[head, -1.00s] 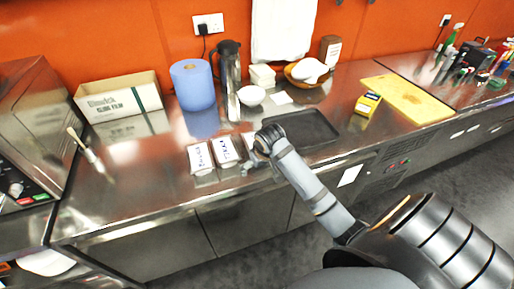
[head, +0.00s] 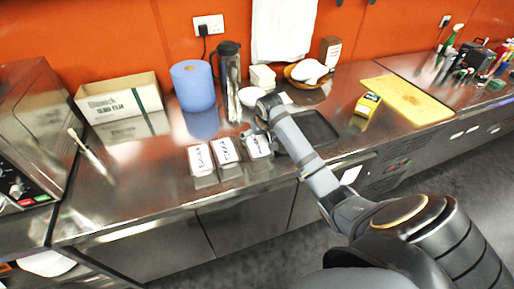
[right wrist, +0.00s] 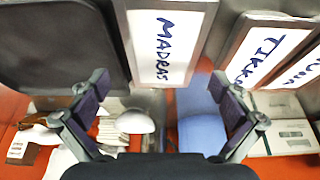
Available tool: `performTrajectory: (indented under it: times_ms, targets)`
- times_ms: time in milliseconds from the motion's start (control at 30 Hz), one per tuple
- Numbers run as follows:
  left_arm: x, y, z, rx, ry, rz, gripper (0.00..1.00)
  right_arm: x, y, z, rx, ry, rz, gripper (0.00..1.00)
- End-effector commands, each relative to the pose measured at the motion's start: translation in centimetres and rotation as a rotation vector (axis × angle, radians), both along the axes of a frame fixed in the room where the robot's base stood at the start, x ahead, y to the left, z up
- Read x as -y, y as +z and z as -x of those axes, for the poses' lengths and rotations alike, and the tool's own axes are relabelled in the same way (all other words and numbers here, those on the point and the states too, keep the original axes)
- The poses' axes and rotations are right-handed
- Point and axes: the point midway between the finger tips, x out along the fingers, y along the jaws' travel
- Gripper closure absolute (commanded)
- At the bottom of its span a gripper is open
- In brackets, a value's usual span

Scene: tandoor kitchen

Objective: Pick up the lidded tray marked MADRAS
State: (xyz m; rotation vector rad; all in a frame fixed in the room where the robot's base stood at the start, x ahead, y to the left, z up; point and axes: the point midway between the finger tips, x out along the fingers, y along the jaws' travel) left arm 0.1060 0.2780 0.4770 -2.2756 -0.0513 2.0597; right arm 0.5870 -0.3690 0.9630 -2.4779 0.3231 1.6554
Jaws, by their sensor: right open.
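The lidded tray marked MADRAS (head: 258,147) is the rightmost of three white-lidded trays on the steel counter. In the right wrist view the MADRAS tray (right wrist: 170,50) shows its handwritten lid at the top middle, partly cut off by the frame. My right gripper (head: 257,130) is over the far end of this tray in the head view. In the right wrist view my right gripper (right wrist: 160,92) is open and empty, its fingers apart to either side of the tray's line. Whether they touch it cannot be told. My left gripper is not in view.
A tray marked TIKKA (head: 226,153) and another lidded tray (head: 200,160) stand to the left. A dark flat tray (head: 318,130) lies close on the right. A flask (head: 231,70), blue roll (head: 193,86) and white bowl (head: 250,97) stand behind.

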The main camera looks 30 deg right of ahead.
Motion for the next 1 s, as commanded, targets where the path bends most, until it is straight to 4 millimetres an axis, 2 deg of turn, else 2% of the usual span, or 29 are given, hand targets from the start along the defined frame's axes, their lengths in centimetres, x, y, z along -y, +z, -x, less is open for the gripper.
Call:
performTrajectory:
  times_ms: [167, 333, 1000]
  targets:
    - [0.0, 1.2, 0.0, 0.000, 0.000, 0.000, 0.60, -0.3, -2.3, -0.7, -0.004, -0.001, -0.004, 0.00]
    - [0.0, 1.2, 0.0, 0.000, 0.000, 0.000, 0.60, 0.0, -4.6, -1.5, -0.003, 0.000, -0.002, 0.00]
    - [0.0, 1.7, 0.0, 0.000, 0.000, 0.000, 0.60, 0.0, -5.1, -1.6, -0.001, 0.000, 0.001, 0.00]
